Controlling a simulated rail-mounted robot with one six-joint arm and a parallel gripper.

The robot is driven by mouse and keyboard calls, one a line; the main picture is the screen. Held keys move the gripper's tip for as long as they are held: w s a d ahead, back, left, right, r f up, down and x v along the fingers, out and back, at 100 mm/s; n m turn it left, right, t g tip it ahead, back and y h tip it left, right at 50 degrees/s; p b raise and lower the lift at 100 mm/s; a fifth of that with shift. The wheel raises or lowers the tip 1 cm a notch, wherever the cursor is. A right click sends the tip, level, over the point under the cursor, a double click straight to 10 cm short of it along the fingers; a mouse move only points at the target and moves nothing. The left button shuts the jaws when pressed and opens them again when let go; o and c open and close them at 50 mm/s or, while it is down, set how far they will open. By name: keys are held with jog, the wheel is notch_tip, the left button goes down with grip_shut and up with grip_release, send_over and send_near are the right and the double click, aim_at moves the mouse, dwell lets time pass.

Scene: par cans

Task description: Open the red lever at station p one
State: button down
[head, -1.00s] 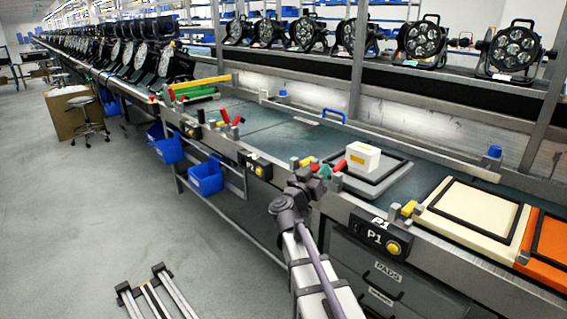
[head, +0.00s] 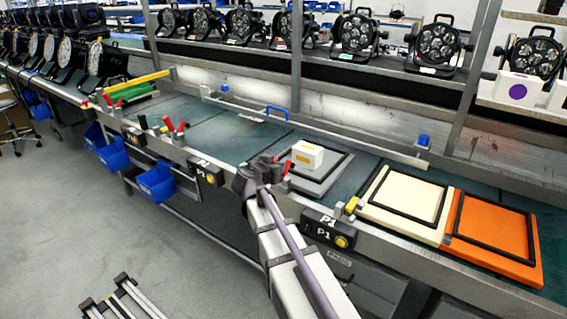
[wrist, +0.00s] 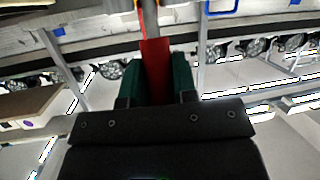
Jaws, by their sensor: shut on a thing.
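In the wrist view, a red lever (wrist: 155,62) stands between the two green fingers of my gripper (wrist: 156,78), which is shut on it. In the head view, my gripper (head: 268,172) is at the front rail of the bench, left of the black P1 box (head: 325,231) with its yellow button. Red lever parts (head: 287,168) show just beside the gripper. My wrist hides the fingers and much of the lever there.
A white box (head: 307,156) sits on a grey framed pad behind my gripper. A cream pad (head: 402,197) and an orange pad (head: 492,238) lie to the right. Other red levers (head: 176,127) stand along the rail to the left. Blue bins (head: 155,182) hang below.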

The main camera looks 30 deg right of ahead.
dwell(0.3)
jog(key=c, duration=0.9)
grip_release()
jog(key=p+v, duration=0.3)
jog(key=v, duration=0.7)
jog(key=shift+s+a, duration=0.2)
jog(key=shift+a, duration=0.05)
jog(key=shift+r, duration=0.15)
